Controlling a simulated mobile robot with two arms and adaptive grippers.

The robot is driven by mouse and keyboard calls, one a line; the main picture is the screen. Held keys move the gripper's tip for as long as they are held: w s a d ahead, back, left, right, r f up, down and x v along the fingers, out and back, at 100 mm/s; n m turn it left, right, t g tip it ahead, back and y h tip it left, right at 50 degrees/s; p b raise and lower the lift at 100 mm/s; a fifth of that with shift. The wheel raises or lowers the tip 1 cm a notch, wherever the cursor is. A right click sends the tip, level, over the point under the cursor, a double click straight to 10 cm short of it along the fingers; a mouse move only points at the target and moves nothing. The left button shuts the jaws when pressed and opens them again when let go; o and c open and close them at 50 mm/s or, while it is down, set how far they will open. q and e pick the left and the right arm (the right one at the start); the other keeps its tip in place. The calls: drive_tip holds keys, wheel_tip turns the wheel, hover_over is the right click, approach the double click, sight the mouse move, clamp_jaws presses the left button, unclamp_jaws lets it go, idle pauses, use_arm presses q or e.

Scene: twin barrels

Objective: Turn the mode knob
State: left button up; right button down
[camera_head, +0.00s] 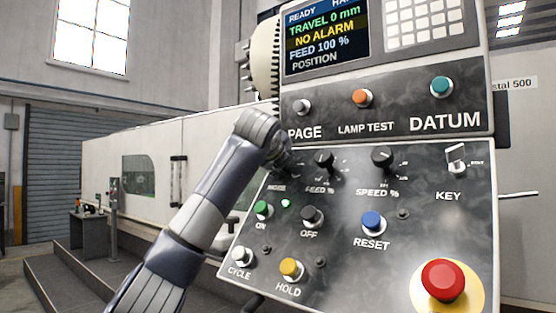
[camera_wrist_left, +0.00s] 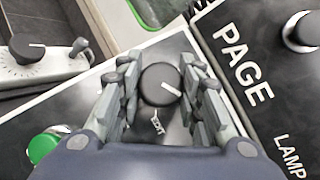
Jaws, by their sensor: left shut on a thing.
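The mode knob (camera_wrist_left: 158,84) is a round black knob with a white pointer line, seen in the left wrist view. My left gripper (camera_wrist_left: 161,98) has one finger on each side of it and is shut on it. A small label, which seems to read EDIT, lies just below the knob in that view. In the head view my left gripper (camera_head: 284,161) is at the upper left of the lower control panel (camera_head: 345,265), and the wrist and fingers hide most of the knob. My right gripper is not in view.
To the right of my gripper are the feed knob (camera_head: 324,160) and the speed knob (camera_head: 382,157). A red emergency button (camera_head: 444,280) is at lower right.

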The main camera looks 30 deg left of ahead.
use_arm(q)
drive_tip(key=shift+r+n+g+y+p, duration=0.3)
drive_tip(key=shift+n+g+p, duration=0.4)
drive_tip(key=shift+n, duration=0.4)
drive_tip(key=n+g+p, duration=0.2)
drive_tip(key=n+p, duration=0.2)
drive_tip(key=p, duration=0.1)
drive_tip(key=n+g+p, duration=0.3)
drive_tip(key=n+p, duration=0.1)
drive_tip(key=shift+p, duration=0.35)
drive_tip(key=shift+f+n+g+p, duration=0.25)
drive_tip(key=shift+n+g+p, duration=0.45)
drive_tip(key=shift+n+p, duration=0.25)
drive_tip(key=o, duration=1.1)
drive_tip(key=shift+f, duration=0.1)
drive_tip(key=v, duration=1.2)
drive_tip(key=shift+a, duration=0.2)
